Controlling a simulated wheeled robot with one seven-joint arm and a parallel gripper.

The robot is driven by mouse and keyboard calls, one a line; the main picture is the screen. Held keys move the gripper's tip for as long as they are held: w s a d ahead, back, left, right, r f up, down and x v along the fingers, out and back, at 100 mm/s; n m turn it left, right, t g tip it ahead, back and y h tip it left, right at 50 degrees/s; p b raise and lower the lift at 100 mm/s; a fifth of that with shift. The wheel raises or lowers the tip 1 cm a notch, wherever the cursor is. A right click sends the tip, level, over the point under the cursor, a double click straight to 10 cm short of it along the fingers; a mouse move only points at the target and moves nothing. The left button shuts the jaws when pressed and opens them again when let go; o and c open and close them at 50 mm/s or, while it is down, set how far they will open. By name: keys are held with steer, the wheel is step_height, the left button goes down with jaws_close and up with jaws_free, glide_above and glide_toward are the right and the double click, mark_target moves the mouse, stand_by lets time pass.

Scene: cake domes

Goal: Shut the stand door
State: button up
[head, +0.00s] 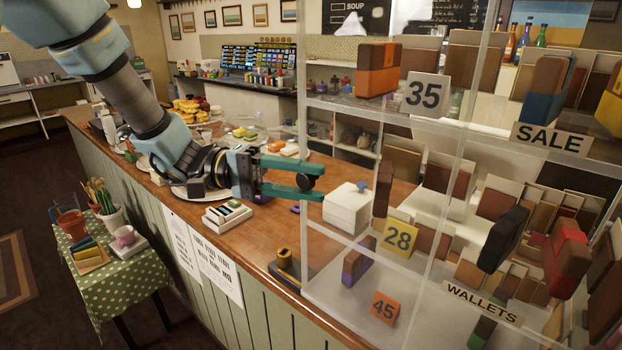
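The clear display stand (304,200) fills the right side of the head view, with wallets on its shelves. A transparent front panel with pale edges (455,165) crosses in front of the shelves. I cannot tell which clear panel is the door or how far it stands open. My gripper (318,183) reaches in from the upper left, above the wooden counter.
A white box (348,207) sits on the counter just past my fingertips. A small stack of boxes (228,215) and a dark stamp-like item (285,262) lie nearer the front edge. A side table with a dotted cloth (135,262) stands at lower left.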

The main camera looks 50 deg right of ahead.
steer(key=o, duration=0.4)
steer(key=shift+c, duration=0.2)
steer(key=b+v, duration=0.4)
steer(key=v, duration=0.6)
steer(key=shift+w+a, duration=0.15)
steer(key=shift+w, duration=0.2)
